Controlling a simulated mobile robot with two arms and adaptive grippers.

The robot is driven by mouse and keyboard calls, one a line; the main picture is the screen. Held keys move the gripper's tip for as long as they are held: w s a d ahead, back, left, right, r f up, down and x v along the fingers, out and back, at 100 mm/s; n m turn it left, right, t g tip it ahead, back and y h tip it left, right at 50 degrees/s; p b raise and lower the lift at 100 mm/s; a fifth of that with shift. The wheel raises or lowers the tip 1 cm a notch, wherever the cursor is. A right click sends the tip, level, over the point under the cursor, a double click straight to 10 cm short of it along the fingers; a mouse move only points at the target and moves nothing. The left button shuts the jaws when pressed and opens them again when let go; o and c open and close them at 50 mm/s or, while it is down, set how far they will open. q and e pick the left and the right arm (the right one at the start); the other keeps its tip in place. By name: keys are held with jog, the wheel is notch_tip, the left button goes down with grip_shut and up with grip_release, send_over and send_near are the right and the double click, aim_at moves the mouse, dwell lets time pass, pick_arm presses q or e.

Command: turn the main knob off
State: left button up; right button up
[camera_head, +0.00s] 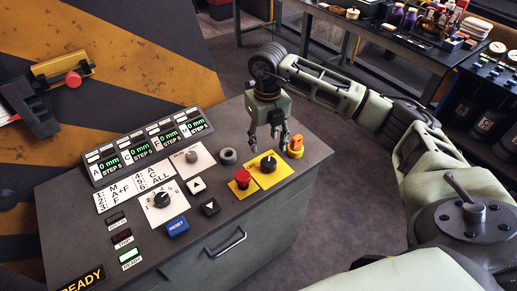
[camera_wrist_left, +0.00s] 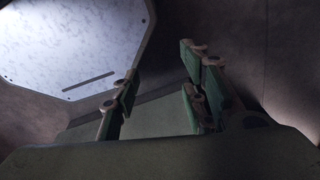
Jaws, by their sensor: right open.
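A black knob (camera_head: 268,163) sits on a yellow plate (camera_head: 283,175) near the right end of the control panel. It looks like the main knob, but the label is too small to read surely. My right gripper (camera_head: 268,140) is open and empty, pointing down just above and behind the knob, its fingers apart. I cannot tell whether a fingertip touches anything. My left gripper (camera_wrist_left: 160,100) shows only in the left wrist view, its fingers apart with nothing between them.
A red mushroom button (camera_head: 242,177) stands left of the knob, and an orange part (camera_head: 295,147) stands close on its right. The console (camera_head: 250,222) also carries a blue reset button (camera_head: 177,226), a selector dial (camera_head: 162,199) and green displays. A cluttered workbench (camera_head: 400,38) stands behind.

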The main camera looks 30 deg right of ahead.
aim_at(267, 162)
jog(key=shift+s+f, duration=0.3)
jog(key=shift+f, duration=0.05)
jog(key=f, duration=0.1)
jog(key=f+p, duration=0.1)
jog(key=f, duration=0.1)
jog(key=f+p, duration=0.1)
jog(key=shift+s+a+f, duration=0.1)
jog(key=shift+s+f, duration=0.25)
jog(key=shift+s, duration=0.05)
jog(key=shift+w+f, duration=0.2)
jog(key=shift+f, duration=0.55)
jog(key=shift+s, duration=0.1)
jog(key=c, duration=0.7)
jog(key=shift+c, duration=1)
pick_arm(q)
jog(key=s, duration=0.1)
jog(key=s+r, duration=0.2)
jog(key=s, duration=0.1)
jog(key=shift+s, duration=0.1)
pick_arm(e)
jog(key=shift+c, duration=0.9)
